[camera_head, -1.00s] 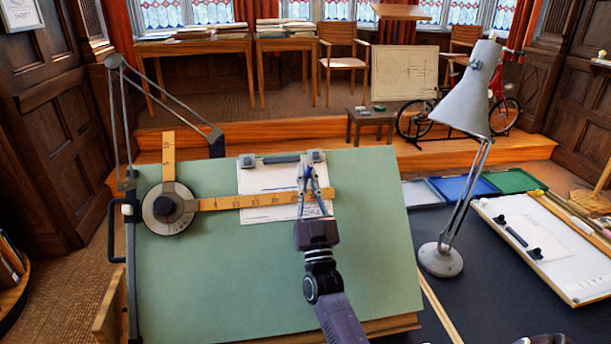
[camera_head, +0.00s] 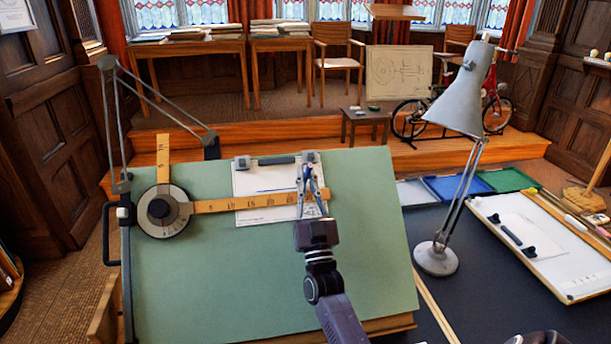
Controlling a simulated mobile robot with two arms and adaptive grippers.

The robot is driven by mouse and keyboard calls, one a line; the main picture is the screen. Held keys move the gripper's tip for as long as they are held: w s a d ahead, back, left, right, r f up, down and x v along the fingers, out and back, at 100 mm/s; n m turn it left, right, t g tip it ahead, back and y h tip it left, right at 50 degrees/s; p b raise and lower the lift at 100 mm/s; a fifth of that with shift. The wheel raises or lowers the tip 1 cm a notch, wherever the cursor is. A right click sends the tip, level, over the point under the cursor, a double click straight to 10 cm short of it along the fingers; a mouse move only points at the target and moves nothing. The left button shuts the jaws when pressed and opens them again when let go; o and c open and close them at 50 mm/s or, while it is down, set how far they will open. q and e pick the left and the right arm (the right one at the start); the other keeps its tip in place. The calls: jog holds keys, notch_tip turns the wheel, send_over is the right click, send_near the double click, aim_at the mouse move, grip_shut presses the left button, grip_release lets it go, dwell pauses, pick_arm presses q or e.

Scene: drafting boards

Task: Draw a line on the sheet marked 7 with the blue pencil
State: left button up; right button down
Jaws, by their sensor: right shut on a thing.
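A white sheet (camera_head: 262,177) lies on the green drafting board (camera_head: 200,285), held at its top edge by a dark bar with clips (camera_head: 277,160). I cannot read its number. The wooden ruler (camera_head: 225,206) of the drafting machine lies across the sheet. A thin dark line shows on the sheet just above the ruler. My right gripper (camera_head: 309,178) is over the sheet's right part, near the ruler's end. It is shut on a thin blue thing, seemingly the blue pencil (camera_head: 308,171), mostly hidden between the fingers. Whether its tip touches the paper cannot be told.
The drafting machine's round head (camera_head: 163,210) and linkage arms stand at the board's left. A grey lamp (camera_head: 437,258) stands right of the board. Blue (camera_head: 457,188) and green (camera_head: 508,180) trays and a white board (camera_head: 550,245) with another sheet lie farther right.

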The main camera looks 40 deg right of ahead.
aim_at(309, 172)
jog(key=shift+s+a+r+p, duration=0.35)
jog(key=shift+s+r+p, duration=0.4)
jog(key=shift+p, duration=0.25)
jog(key=shift+s+a+r+p, duration=0.3)
jog(key=shift+s+r+p, duration=0.25)
jog(key=shift+r+p, duration=0.35)
jog(key=shift+s+a+r, duration=0.1)
jog(key=shift+s+r, duration=0.05)
jog(key=shift+s, duration=0.1)
jog(key=s+a+r+p, duration=0.1)
jog(key=s+r+p, duration=0.2)
jog(key=r+p, duration=0.3)
jog(key=shift+a+r+p, duration=0.25)
jog(key=shift+a+p, duration=0.05)
jog(key=shift+p, duration=0.4)
